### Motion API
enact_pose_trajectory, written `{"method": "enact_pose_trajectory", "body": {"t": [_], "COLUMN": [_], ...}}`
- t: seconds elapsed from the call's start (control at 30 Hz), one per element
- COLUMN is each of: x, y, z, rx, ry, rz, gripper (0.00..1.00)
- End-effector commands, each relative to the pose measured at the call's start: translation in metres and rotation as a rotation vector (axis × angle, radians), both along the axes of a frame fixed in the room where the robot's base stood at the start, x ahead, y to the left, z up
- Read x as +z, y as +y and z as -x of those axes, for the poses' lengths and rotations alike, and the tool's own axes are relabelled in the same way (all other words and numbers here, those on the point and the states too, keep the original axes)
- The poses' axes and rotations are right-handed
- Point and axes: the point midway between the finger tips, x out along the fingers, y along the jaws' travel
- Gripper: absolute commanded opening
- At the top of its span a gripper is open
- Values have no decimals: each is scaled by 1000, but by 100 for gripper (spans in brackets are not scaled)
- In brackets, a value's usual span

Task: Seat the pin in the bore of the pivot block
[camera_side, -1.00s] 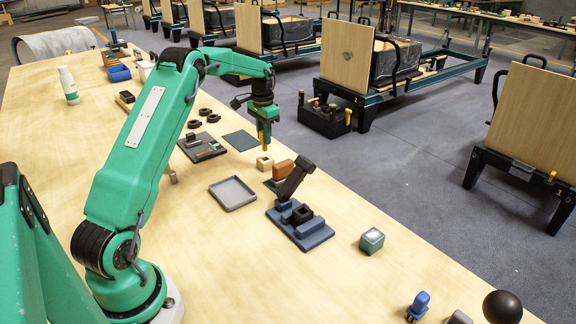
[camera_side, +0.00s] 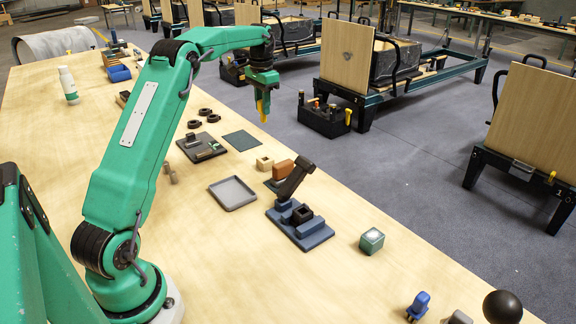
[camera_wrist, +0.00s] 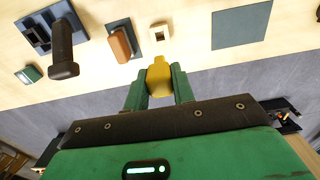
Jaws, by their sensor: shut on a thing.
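My gripper (camera_side: 263,91) is shut on a yellow pin (camera_side: 265,108), which points down, high above the table's far edge. In the wrist view the pin (camera_wrist: 159,74) sits between the two green fingers. A blue stepped fixture (camera_side: 312,240) stands nearer the side camera, to the right of the gripper. On it is a dark block with a square opening (camera_side: 302,213), which looks like the pivot block, with a tilted dark post (camera_side: 294,181) rising beside it. The pin is well apart from the fixture. The inside of the opening is too small to make out.
A tan block with a square hole (camera_side: 265,163) and a brown block (camera_side: 284,169) stand near the fixture. A grey tray (camera_side: 232,204) lies left of it, a green box (camera_side: 371,240) right. A dark green mat (camera_side: 240,141) lies flat behind.

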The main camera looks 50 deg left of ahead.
Motion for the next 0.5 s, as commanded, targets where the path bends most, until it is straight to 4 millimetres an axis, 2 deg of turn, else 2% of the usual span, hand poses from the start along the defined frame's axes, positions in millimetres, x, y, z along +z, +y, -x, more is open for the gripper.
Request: {"method": "enact_pose_trajectory", "body": {"t": [0.23, 0.5], "x": [23, 26], "y": [0, -37], "z": [0, -6], "rx": [0, -3], "ry": [-1, 0], "rz": [-1, 0], "gripper": [3, 3]}}
